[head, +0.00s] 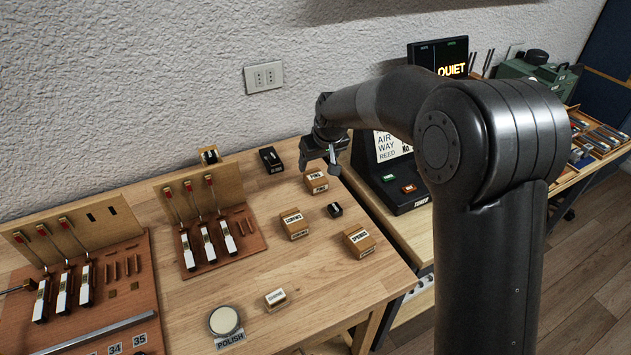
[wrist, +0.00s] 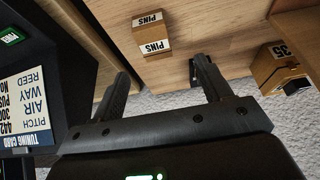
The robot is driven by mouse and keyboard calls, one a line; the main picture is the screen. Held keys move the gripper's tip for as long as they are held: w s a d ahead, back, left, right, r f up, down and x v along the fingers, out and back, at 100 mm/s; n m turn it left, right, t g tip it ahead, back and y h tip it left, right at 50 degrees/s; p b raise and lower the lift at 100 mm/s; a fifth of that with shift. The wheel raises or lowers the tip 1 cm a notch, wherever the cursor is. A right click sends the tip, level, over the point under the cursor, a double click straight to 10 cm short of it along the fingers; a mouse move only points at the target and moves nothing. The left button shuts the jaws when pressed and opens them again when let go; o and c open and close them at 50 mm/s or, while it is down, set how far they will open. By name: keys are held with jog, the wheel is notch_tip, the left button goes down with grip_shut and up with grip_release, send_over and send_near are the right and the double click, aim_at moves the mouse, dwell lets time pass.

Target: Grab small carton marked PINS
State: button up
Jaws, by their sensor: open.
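The small carton marked PINS (head: 316,184) is a brown box with white labels on the wooden table, near its back right part. In the wrist view the carton (wrist: 152,42) sits upper centre, past the fingertips and roughly in line with the gap between them. My gripper (head: 320,163) is open and empty, above and just behind the carton in the head view. In the wrist view both fingers of my gripper (wrist: 162,68) are spread, with bare wood and wall between them. The fingers do not appear to touch the carton.
Similar cartons marked SCREWS (head: 294,224) and SPRINGS (head: 359,241) stand nearer the front, with a small black object (head: 334,210) between. A black box (head: 271,160) lies left of my gripper. The black tuner stand (head: 406,199) is close on the right.

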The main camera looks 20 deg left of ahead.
aim_at(315, 176)
jog(key=x, duration=0.5)
jog(key=shift+d, duration=0.1)
jog(key=shift+w+d+x, duration=0.15)
jog(key=shift+x, duration=1.2)
jog(key=shift+w+d+x, duration=0.1)
jog(key=shift+w+x, duration=0.05)
jog(key=shift+x, duration=1.2)
jog(key=c, duration=1.1)
